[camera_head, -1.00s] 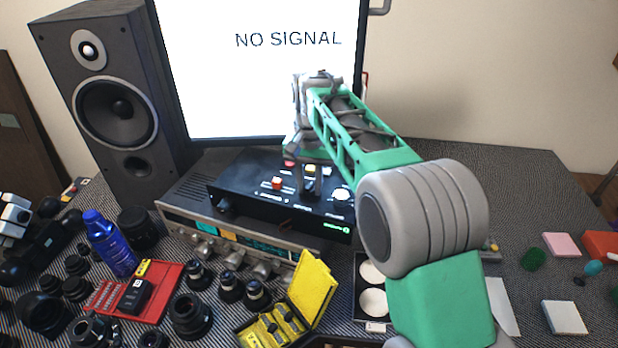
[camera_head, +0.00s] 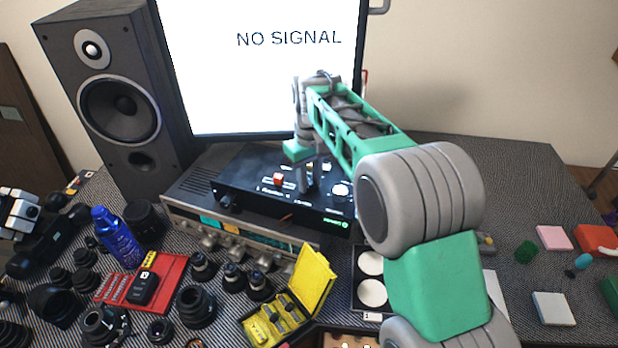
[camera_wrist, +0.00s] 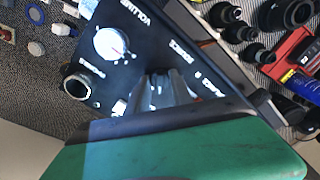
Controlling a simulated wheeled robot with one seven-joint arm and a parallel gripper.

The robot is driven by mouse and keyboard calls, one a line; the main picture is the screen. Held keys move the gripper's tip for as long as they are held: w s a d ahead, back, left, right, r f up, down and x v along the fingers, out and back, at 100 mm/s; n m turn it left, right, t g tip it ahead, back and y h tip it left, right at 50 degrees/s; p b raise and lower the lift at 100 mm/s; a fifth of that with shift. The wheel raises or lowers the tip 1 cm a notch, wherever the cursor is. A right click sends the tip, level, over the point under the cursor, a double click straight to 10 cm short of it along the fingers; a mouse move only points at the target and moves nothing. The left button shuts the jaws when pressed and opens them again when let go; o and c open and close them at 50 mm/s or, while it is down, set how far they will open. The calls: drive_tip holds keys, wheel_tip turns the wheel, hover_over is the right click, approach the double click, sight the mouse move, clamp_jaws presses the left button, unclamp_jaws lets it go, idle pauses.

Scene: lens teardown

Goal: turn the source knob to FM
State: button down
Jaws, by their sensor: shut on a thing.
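The black control box (camera_head: 250,188) sits on top of a silver-faced receiver, with knobs and buttons on its upper face. My gripper (camera_head: 309,186) points down onto this face, between a red button (camera_head: 279,179) and the white volume knob (camera_head: 341,188). In the wrist view my gripper (camera_wrist: 165,92) is shut beside the SOURCE lettering (camera_wrist: 181,52), on the source knob, which the fingers hide almost wholly. The knob's pointer cannot be seen, so its setting cannot be told. The white volume knob (camera_wrist: 112,44) has a red mark.
The receiver (camera_head: 205,228) is under the box, and a monitor (camera_head: 250,80) reading NO SIGNAL stands behind. A speaker (camera_head: 115,100) is at left. Lenses, a red tray (camera_head: 165,290) and an open yellow case (camera_head: 312,283) crowd the front.

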sight(310, 181)
drive_tip(key=shift+n, duration=0.3)
drive_tip(key=c, duration=1.1)
unclamp_jaws()
drive_tip(key=shift+r, duration=0.15)
wheel_tip(310, 181, up, 8)
drive_tip(key=shift+f, duration=0.2)
drive_tip(key=s+d+f+m+t, duration=0.1)
drive_tip(key=s+d+f+m, duration=0.1)
drive_tip(key=s, duration=0.5)
drive_tip(key=s+d+f+m+t, duration=0.1)
drive_tip(key=s+d+f+m, duration=0.1)
drive_tip(key=s+d, duration=0.3)
drive_tip(key=s+d+f+m+t, duration=0.1)
drive_tip(key=s+d+f+m, duration=0.1)
drive_tip(key=s, duration=0.8)
drive_tip(key=shift+s+d+f+t, duration=0.15)
drive_tip(key=shift+d+f, duration=0.25)
drive_tip(key=shift+d, duration=0.15)
drive_tip(key=shift+s+d+f+t, duration=0.1)
drive_tip(key=shift+d+f+t, duration=0.05)
drive_tip(key=shift+d+f, duration=0.3)
